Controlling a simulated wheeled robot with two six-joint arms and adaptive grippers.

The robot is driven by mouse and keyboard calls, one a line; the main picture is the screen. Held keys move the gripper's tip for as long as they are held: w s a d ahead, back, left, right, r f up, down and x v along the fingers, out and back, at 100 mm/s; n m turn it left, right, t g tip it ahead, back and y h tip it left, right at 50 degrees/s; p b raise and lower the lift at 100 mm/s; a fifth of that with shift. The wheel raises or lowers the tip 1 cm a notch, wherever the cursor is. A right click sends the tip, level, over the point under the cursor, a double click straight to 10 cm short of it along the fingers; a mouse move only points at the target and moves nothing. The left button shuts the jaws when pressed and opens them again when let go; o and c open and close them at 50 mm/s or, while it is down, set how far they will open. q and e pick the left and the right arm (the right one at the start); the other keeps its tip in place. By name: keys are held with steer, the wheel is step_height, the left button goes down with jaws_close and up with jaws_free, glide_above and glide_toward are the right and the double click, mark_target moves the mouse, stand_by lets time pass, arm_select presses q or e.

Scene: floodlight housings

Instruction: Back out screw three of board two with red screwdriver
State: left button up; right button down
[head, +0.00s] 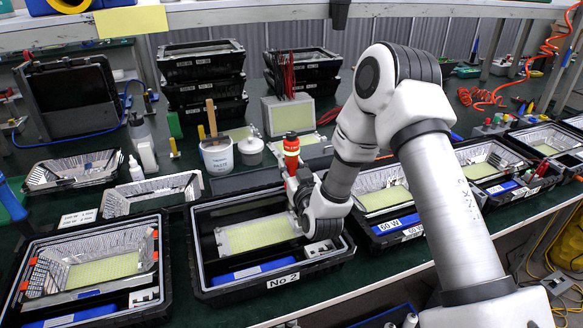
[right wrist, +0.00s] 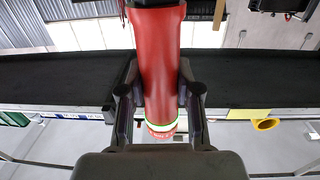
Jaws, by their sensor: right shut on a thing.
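The red screwdriver (head: 291,146) stands roughly upright over the housing labelled No 2 (head: 283,281). My right gripper (head: 299,182) is shut on it. In the right wrist view the red handle (right wrist: 156,62) lies between the two dark fingers of the gripper (right wrist: 160,95). Board two (head: 258,236), a pale yellow-green LED board, lies inside the No 2 housing. My right arm and gripper cover its right side, so the screwdriver's tip and the screw under it are hidden. My left gripper is not in view.
Another open housing with a board (head: 105,268) stands at the left, and a 60 W housing (head: 396,222) at the right. Behind stand a paste tub (head: 217,156), a white jar (head: 251,152) and stacked black housings (head: 203,90). Red coiled hose (head: 490,97) lies at the back right.

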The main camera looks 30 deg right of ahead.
mark_target(294, 144)
steer(key=shift+r+p, duration=2.75)
steer(key=shift+r, duration=1.2)
steer(key=shift+w+f, duration=0.1)
